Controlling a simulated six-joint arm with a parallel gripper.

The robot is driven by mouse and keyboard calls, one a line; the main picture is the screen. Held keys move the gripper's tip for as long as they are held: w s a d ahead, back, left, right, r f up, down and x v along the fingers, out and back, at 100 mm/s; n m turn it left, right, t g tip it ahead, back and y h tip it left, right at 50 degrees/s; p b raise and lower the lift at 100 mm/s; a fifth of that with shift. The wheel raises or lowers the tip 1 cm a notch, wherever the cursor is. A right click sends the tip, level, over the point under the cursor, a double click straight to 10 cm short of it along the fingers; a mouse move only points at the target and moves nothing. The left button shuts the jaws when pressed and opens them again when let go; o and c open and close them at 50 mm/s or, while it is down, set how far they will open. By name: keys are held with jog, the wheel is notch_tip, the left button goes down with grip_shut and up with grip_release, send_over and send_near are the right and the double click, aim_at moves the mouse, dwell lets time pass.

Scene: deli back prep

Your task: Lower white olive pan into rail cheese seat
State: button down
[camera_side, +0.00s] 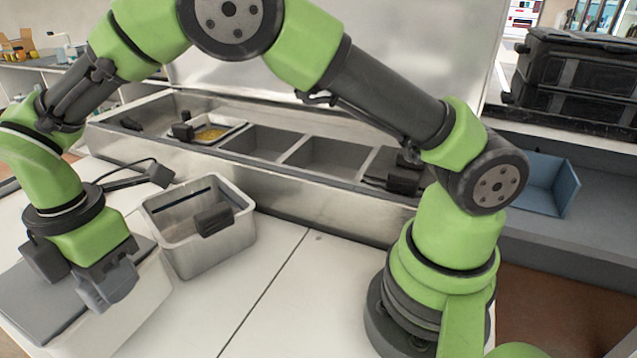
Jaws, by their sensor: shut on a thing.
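My gripper (82,277) is at the lower left, pointing down at the near side of the white counter. It is shut on the white olive pan (143,312), a white-walled box with a flat dark grey top. The grip point is hidden by the fingers, and the frame's bottom edge is close to the box. I cannot tell whether it touches the counter. The steel rail (280,194) runs along the back, with several compartments. Two grey compartments in its middle look empty (325,155). I cannot tell which seat is the cheese seat.
A deep steel pan (215,252) with a dark grey block on its wall stands on the counter just right of my gripper. A shallow white pan (228,135) with yellow food sits in the rail. A blue angled bin (555,185) and black cases (575,75) are at right.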

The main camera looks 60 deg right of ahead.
jog(key=shift+r, duration=0.15)
notch_tip(320, 180, up, 13)
jog(key=w+d+m, duration=0.2)
jog(key=d+m, duration=0.3)
jog(key=d, duration=0.6)
jog(key=w+d+m, duration=0.2)
jog(key=d+m, duration=0.2)
jog(key=d, duration=0.8)
jog(key=s+d+m, duration=0.5)
jog(key=d, duration=0.4)
jog(key=s+d+m, duration=0.4)
jog(key=s+d, duration=0.1)
jog(key=d, duration=0.5)
jog(key=shift+a+f, duration=0.1)
jog(key=shift+f, duration=2.45)
